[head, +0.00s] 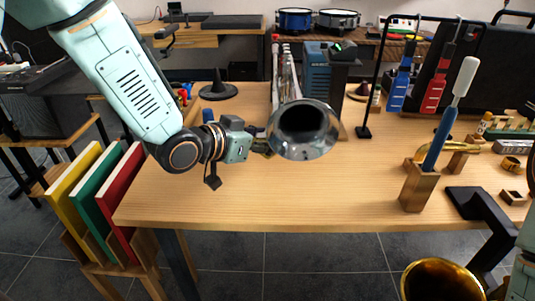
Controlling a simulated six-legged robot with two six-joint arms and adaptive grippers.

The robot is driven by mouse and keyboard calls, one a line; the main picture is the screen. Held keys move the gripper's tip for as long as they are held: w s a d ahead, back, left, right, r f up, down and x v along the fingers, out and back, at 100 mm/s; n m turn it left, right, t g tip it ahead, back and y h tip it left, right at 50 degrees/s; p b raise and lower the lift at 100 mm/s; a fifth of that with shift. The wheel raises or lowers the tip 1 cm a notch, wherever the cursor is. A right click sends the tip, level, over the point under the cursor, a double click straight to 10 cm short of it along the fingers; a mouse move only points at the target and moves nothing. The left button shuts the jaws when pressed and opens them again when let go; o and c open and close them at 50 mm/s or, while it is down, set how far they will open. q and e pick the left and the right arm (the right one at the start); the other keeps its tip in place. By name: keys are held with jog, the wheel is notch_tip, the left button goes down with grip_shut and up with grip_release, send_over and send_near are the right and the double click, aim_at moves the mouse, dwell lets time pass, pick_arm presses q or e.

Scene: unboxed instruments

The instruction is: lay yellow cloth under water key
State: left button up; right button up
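A silver brass instrument, which looks like a trumpet, has its round bell (327,142) facing me over the middle of the wooden table. Its tubing (285,75) runs away behind the bell. My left gripper (264,147) is just left of the bell, its fingers pointing right at the bell's edge. Whether they touch or grip anything cannot be made out. The water key is too small or hidden to tell. I cannot identify a yellow cloth. Only part of my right arm shows at the lower right edge; its gripper is out of view.
A wooden block (418,190) holds a blue-handled brush upright at the right. A gold bell (437,283) shows at the bottom right. Yellow, green and red boards (72,196) stand in a rack left of the table. The table's front middle (290,202) is clear.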

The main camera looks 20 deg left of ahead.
pick_arm(q)
jog(key=shift+w+f+b, duration=0.15)
jog(key=shift+f+b, duration=0.8)
jog(key=shift+f, duration=0.85)
jog(key=shift+r, duration=0.1)
jog(key=shift+f, duration=0.25)
jog(key=shift+f, duration=0.1)
jog(key=shift+s+d+f, duration=0.1)
jog(key=shift+s+f, duration=0.05)
jog(key=shift+s, duration=0.1)
